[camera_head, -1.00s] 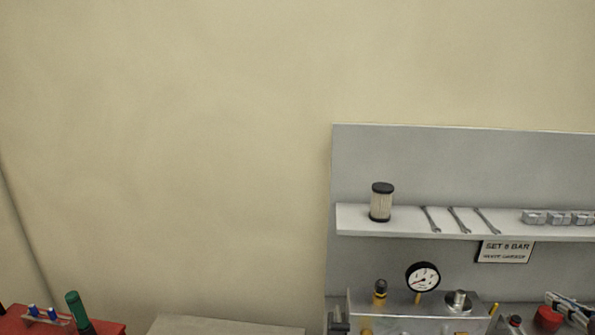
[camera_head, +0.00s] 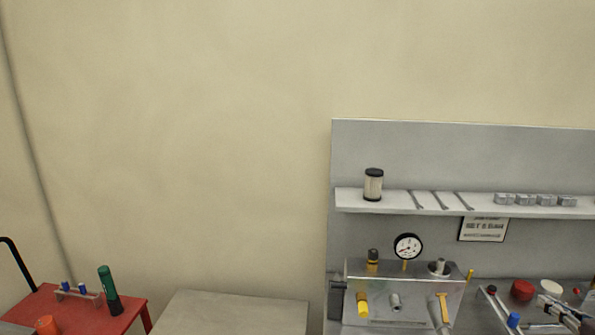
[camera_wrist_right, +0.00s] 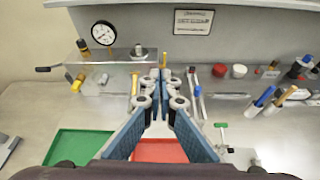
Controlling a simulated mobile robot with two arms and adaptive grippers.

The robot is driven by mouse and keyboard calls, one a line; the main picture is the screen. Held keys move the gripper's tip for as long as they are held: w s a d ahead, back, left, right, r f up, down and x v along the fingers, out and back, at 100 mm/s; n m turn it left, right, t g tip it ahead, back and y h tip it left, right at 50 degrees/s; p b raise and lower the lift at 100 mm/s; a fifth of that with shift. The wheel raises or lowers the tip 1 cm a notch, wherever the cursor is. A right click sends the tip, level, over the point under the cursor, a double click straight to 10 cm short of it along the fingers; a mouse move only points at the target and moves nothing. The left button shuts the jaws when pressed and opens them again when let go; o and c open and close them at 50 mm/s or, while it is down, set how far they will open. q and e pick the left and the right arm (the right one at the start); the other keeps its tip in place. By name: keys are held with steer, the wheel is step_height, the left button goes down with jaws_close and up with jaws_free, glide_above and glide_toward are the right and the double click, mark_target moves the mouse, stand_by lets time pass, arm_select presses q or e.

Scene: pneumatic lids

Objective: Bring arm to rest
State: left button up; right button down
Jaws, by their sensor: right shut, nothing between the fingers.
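My right gripper (camera_wrist_right: 160,100) shows in the wrist view with its two blue-padded fingers close together and nothing held between them. It is above the grey bench, in front of the metal block (camera_wrist_right: 120,63) with the pressure gauge (camera_wrist_right: 103,32). In the head view my right gripper (camera_head: 564,312) is only partly in the picture, at the lower right edge, to the right of the metal block (camera_head: 400,275). My left gripper is not in view.
A green tray (camera_wrist_right: 80,147) and a red tray (camera_wrist_right: 160,152) lie on the bench below the gripper. Red (camera_wrist_right: 219,70) and white (camera_wrist_right: 239,71) round caps stand behind, to the right. A red cart (camera_head: 125,312) and grey surface (camera_head: 235,310) are at the left.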

steer(key=s+a+f+m+g, duration=0.1)
steer(key=a+f+m, duration=1.4)
steer(key=a+f, duration=0.15)
steer(key=s+a+f+m+g+y, duration=0.1)
steer(key=s+a+f+m+g, duration=0.45)
steer(key=s+m, duration=0.45)
steer(key=s+a+f+m+g, duration=0.4)
steer(key=s+a+f+m, duration=0.25)
steer(key=s, duration=0.55)
step_height(320, 180, down, 36)
steer(key=s+g+b, duration=0.1)
steer(key=s+b, duration=0.2)
steer(key=b, duration=0.5)
arm_select(q)
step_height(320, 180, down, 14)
steer(key=b, duration=0.5)
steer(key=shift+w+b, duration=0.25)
steer(key=shift+b, duration=0.15)
arm_select(e)
steer(key=s+d+f, duration=0.1)
steer(key=s+f, duration=0.7)
steer(key=f, duration=0.2)
steer(key=s+d+f+g, duration=0.1)
steer(key=s+d+f, duration=0.1)
steer(key=s+f, duration=0.6)
step_height(320, 180, down, 3)
steer(key=shift+s+r, duration=0.15)
steer(key=shift+r, duration=0.05)
